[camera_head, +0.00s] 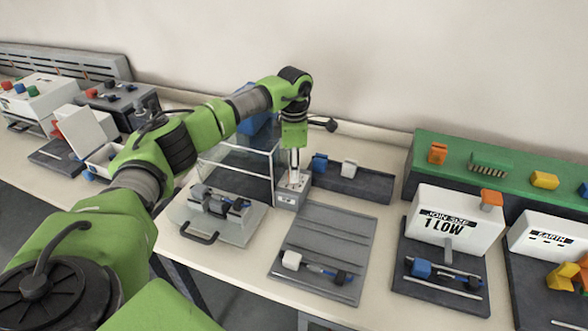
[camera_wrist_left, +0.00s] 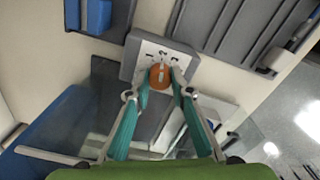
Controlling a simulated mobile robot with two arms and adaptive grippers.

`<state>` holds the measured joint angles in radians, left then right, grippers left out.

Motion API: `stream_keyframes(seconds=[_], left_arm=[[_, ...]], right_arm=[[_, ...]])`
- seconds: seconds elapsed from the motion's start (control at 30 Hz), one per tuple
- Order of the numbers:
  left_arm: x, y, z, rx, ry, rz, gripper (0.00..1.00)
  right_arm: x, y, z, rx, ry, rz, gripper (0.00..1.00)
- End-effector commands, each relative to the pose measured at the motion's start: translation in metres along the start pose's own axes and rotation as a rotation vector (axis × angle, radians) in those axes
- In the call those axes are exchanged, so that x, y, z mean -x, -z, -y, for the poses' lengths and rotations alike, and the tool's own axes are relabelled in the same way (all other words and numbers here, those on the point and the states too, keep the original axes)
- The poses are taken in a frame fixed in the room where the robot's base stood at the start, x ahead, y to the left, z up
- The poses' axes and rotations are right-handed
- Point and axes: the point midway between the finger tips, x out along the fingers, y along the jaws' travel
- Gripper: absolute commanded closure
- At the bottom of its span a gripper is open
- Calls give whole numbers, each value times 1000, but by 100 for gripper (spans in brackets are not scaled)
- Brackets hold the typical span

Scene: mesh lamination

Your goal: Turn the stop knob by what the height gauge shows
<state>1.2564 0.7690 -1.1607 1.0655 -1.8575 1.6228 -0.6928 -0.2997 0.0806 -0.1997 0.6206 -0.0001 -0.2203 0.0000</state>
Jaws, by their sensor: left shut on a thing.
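The stop knob (camera_wrist_left: 159,77) is a round orange knob with a pale bar across it. It sits on a grey block (camera_head: 289,197) with dark marks around the knob, also in the left wrist view (camera_wrist_left: 134,59). My left gripper (camera_head: 294,176) reaches down onto this block. In the left wrist view its teal fingers (camera_wrist_left: 161,80) are shut on the knob, one on each side. A white box (camera_head: 455,217), which seems to be the height gauge, reads "JOIN SIZE 1 LOW". My right gripper is not in view.
A clear-walled frame (camera_head: 238,165) stands left of the block, with a clamp fixture (camera_head: 218,203) in front. A grey grooved board (camera_head: 325,245) holds a tool. A dark tray (camera_head: 350,183) with blue and white pieces lies right of the block. A green-topped unit (camera_head: 500,165) stands at right.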

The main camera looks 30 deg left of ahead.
Motion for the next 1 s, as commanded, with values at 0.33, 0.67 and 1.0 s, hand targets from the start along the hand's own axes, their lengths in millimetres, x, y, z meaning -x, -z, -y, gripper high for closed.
stream_keyframes(seconds=[0.33, 0.67, 1.0], left_arm=[[0, 0, 0, -1, -1, 0, 62], [24, -1, -1, -1, -4, 3, 62], [94, -1, -1, -1, -3, 2, 62]], right_arm=[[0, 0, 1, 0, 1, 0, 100], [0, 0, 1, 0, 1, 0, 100], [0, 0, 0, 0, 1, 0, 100]])
